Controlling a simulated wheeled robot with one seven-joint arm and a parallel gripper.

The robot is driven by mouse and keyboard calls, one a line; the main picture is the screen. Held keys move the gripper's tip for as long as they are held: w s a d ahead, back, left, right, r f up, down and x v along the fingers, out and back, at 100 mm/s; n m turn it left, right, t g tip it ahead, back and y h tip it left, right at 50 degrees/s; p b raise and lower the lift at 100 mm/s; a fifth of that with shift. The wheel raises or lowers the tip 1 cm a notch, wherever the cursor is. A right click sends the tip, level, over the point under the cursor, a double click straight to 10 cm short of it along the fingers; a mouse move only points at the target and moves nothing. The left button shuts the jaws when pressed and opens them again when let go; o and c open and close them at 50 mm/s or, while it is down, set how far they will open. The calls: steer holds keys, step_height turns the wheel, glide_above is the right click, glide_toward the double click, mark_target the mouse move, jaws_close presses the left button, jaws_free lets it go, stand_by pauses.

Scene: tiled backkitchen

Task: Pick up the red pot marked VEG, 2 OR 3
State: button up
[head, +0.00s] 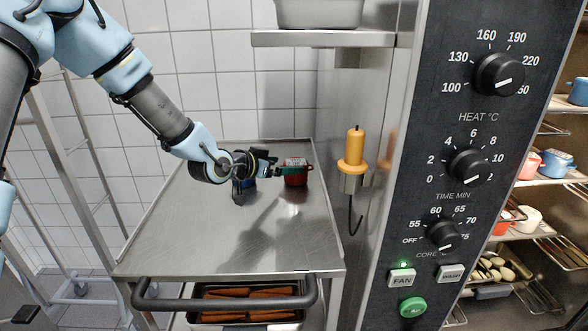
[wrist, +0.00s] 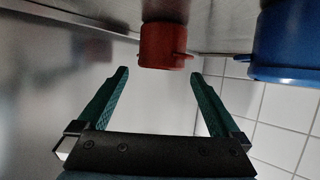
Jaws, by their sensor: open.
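A small red pot (head: 297,178) stands near the back right of the steel cart top (head: 225,245). Its marking cannot be read. In the wrist view the red pot (wrist: 163,48) shows ahead of the fingertips, in line with the gap between them. My gripper (head: 274,168) reaches in from the left, just beside the red pot. In the wrist view my gripper (wrist: 159,73) has its two green fingers spread, with nothing held between them. A blue pot (wrist: 286,45) is at the right there; in the head view it is mostly hidden behind my gripper.
An oven control panel (head: 470,170) stands close on the right. An orange-handled tool (head: 354,150) hangs at its side, and a shelf (head: 325,38) juts out above the cart. The cart's front half is clear. Shelves with other pots (head: 555,162) are at far right.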

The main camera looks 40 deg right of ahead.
mark_target(293, 164)
steer(key=shift+p+x, duration=1.55)
steer(key=shift+x, duration=1.65)
steer(key=shift+w, duration=0.1)
steer(key=c, duration=1.4)
